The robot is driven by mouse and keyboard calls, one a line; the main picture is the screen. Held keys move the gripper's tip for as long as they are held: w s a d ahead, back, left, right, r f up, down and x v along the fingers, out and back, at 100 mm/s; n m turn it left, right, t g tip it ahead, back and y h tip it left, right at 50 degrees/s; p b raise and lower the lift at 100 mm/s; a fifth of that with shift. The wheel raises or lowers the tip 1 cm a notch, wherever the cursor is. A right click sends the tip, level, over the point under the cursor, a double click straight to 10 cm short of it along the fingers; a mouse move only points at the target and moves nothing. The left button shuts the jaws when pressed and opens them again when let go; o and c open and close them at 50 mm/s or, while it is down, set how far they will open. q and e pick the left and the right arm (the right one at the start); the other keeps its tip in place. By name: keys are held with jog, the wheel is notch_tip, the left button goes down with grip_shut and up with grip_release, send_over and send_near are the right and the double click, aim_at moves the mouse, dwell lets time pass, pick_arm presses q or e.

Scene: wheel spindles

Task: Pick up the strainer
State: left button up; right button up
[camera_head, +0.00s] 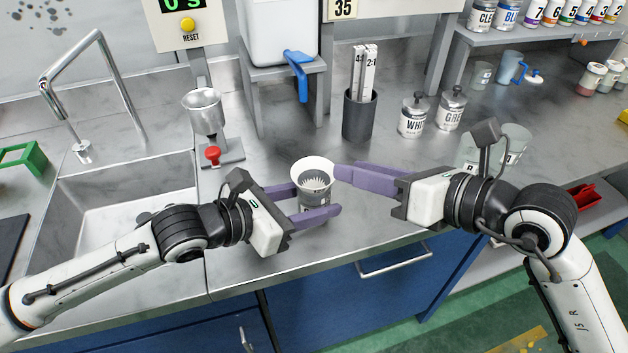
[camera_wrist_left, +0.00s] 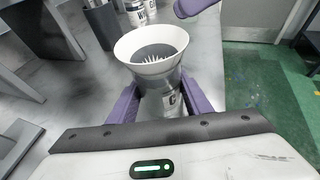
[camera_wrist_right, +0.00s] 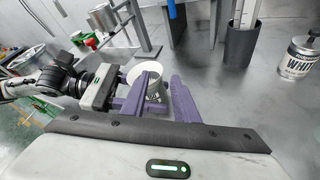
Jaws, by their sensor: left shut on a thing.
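The strainer (camera_head: 312,165) is a white, flared funnel with a toothed grey inside. It sits upright at the mouth of a grey cup with a label (camera_head: 315,198). In the left wrist view the strainer (camera_wrist_left: 151,48) stands above the cup (camera_wrist_left: 165,102), which is between my left fingers. My left gripper (camera_head: 312,202) is shut on the cup, below the strainer's rim. My right gripper (camera_head: 342,180) is just right of the strainer, with its fingers apart and empty. In the right wrist view the strainer (camera_wrist_right: 133,76) is partly hidden behind a finger.
A metal cup on a stand (camera_head: 205,112) with a red knob is behind left, beside the sink (camera_head: 120,215). A dark holder with sticks (camera_head: 358,115) and labelled cans (camera_head: 413,117) stand behind. The counter's front edge is close to the grippers.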

aim_at(323, 164)
jog(key=shift+x, duration=2.75)
jog(key=shift+s, duration=0.1)
grip_shut()
